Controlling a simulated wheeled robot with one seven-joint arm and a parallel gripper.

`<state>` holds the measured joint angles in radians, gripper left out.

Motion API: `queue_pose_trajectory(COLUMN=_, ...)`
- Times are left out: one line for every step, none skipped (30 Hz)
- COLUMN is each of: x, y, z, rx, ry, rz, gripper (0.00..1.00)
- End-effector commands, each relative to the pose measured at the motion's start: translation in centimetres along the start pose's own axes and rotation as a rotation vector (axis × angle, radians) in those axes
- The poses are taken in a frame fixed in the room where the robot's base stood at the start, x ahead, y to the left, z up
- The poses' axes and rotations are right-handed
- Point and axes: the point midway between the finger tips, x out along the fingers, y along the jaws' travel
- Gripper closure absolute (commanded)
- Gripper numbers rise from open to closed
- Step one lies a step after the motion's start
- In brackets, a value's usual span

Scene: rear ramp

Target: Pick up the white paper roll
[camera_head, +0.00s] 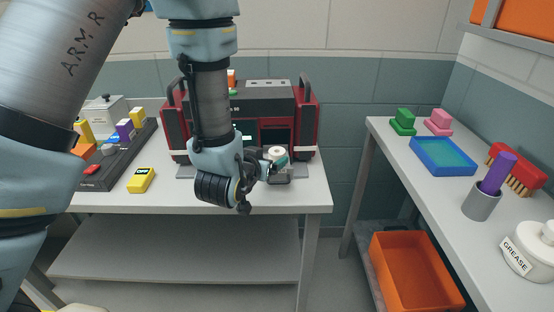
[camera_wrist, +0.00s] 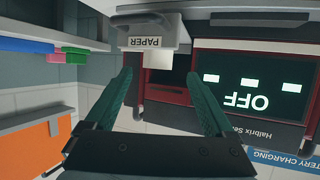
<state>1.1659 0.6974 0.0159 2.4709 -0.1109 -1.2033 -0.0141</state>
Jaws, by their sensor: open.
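The white paper roll (camera_head: 277,153) is at the front of the red and black machine on the back bench. In the wrist view, a white block-like shape with a "PAPER" label (camera_wrist: 145,43) shows just beyond the fingertips, near the top; I take it to be the roll on its holder. My gripper (camera_wrist: 158,78) is open, with its two dark green fingers apart and nothing seen between them. In the head view my gripper (camera_head: 268,165) is beside the roll, and my wrist hides part of the machine. I cannot tell whether a finger touches the roll.
The red and black machine (camera_head: 265,103) stands close behind; its "OFF" screen (camera_wrist: 248,95) fills the wrist view's right. A yellow device (camera_head: 141,180) and a dark tray (camera_head: 112,163) lie left. The right bench holds a blue tray (camera_head: 443,156) and a grey cup (camera_head: 481,204). An orange bin (camera_head: 415,275) is below.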

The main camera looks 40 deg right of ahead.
Motion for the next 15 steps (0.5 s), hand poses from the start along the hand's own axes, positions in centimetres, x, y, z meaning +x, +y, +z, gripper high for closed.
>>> queue_pose_trajectory(x=0.3, y=0.1, z=-0.2, rx=0.000, ry=0.000, rz=0.000, gripper=0.12)
queue_pose_trajectory(x=0.5, y=0.1, z=-0.3, rx=0.000, ry=0.000, rz=0.000, gripper=0.12)
queue_pose_trajectory(x=0.9, y=0.1, z=-0.3, rx=0.001, ry=-0.001, rz=0.000, gripper=0.12)
queue_pose_trajectory(x=1.3, y=0.2, z=-0.4, rx=0.001, ry=-0.001, rz=0.000, gripper=0.12)
queue_pose_trajectory(x=1.7, y=0.2, z=-0.5, rx=0.001, ry=-0.001, rz=0.000, gripper=0.12)
queue_pose_trajectory(x=2.2, y=0.3, z=-0.6, rx=0.001, ry=-0.001, rz=0.000, gripper=0.12)
queue_pose_trajectory(x=2.6, y=0.3, z=-0.6, rx=0.001, ry=-0.001, rz=0.000, gripper=0.12)
queue_pose_trajectory(x=2.9, y=0.4, z=-0.6, rx=0.001, ry=-0.001, rz=0.000, gripper=0.12)
queue_pose_trajectory(x=3.5, y=0.3, z=-0.5, rx=0.001, ry=-0.001, rz=-0.001, gripper=0.12)
queue_pose_trajectory(x=3.9, y=0.3, z=-0.4, rx=0.001, ry=-0.001, rz=-0.001, gripper=0.12)
queue_pose_trajectory(x=4.2, y=0.3, z=-0.5, rx=0.000, ry=0.000, rz=-0.001, gripper=0.12)
queue_pose_trajectory(x=4.5, y=0.4, z=-0.3, rx=0.000, ry=-0.001, rz=-0.001, gripper=0.12)
queue_pose_trajectory(x=4.8, y=0.4, z=-0.3, rx=0.000, ry=-0.001, rz=0.000, gripper=0.12)
queue_pose_trajectory(x=4.9, y=0.4, z=-0.3, rx=0.000, ry=-0.001, rz=0.000, gripper=0.12)
queue_pose_trajectory(x=5.0, y=0.4, z=-0.3, rx=0.000, ry=0.000, rz=0.000, gripper=0.12)
